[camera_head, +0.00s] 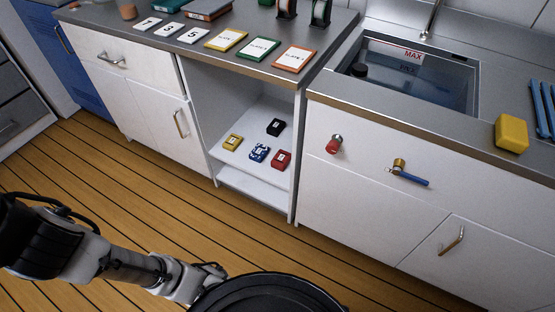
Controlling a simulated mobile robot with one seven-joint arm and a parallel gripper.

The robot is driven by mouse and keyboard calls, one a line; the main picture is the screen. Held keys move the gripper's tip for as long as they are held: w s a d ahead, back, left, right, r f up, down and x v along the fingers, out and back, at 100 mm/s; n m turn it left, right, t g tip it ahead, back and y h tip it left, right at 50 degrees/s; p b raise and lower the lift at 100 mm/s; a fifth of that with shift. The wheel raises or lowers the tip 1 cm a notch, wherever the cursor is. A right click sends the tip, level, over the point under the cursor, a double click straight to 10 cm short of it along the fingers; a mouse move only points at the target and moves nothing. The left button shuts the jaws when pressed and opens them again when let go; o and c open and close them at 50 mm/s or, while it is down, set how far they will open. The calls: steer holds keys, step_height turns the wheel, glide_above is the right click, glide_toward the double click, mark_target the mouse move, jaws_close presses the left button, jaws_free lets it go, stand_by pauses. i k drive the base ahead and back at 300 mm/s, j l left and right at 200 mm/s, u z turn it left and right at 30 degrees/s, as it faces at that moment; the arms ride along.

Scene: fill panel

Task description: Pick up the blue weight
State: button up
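The blue weight (259,153) is a small blue block with white markings. It sits on the white shelf (238,180) inside the open cabinet, near the shelf's front. A red weight (281,160) is close on its right, a yellow weight (233,142) is on its left, and a black weight (275,127) stands behind it. My arm reaches in from the lower left, well in front of the cabinet and apart from the weights. Its end is hidden behind a dark round shape at the bottom edge, so my gripper does not show.
A metal countertop (222,53) with number cards and coloured cards overhangs the shelf. The cabinet's side walls bound it left and right. To the right, a red knob (334,144) and a blue-handled valve (410,174) stick out below the sink (420,80). The wooden floor before the shelf is clear.

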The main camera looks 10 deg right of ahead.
mark_target(260, 151)
steer(key=i, duration=0.75)
steer(key=i+l, duration=0.15)
steer(key=i, duration=0.65)
